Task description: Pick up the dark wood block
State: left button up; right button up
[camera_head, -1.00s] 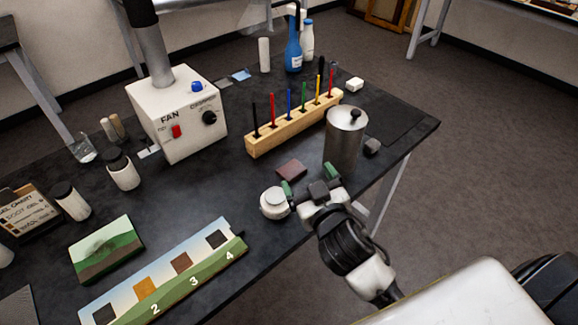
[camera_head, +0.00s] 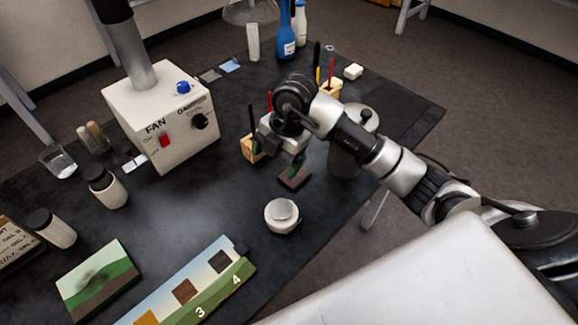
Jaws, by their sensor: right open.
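The dark wood block (camera_head: 294,180), a small flat reddish-brown piece, lies on the black table right of the centre. My right gripper (camera_head: 278,160) is open and empty. It points down beside the block's far left side, with one finger just over the block's upper edge in the picture. Whether that finger touches the block I cannot tell. My left gripper is not in view.
My right arm partly hides a wooden rack (camera_head: 252,149) of coloured sticks and a metal canister (camera_head: 345,164). The fan box (camera_head: 160,117) is to the left. A numbered strip (camera_head: 190,290) lies at the front.

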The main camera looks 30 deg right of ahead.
jog(key=d+f+h, duration=0.1)
jog(key=d+f+m+h, duration=0.1)
jog(key=d, duration=0.1)
jog(key=w+d+f+h, duration=0.1)
jog(key=shift+d+f+m+p, duration=0.3)
jog(key=shift+d+m+p, duration=0.05)
jog(key=shift+m, duration=0.05)
jog(key=shift+f+p, duration=0.75)
jog(key=shift+f, duration=2.35)
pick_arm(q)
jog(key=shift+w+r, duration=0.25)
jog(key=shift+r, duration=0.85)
pick_arm(e)
jog(key=c, duration=1)
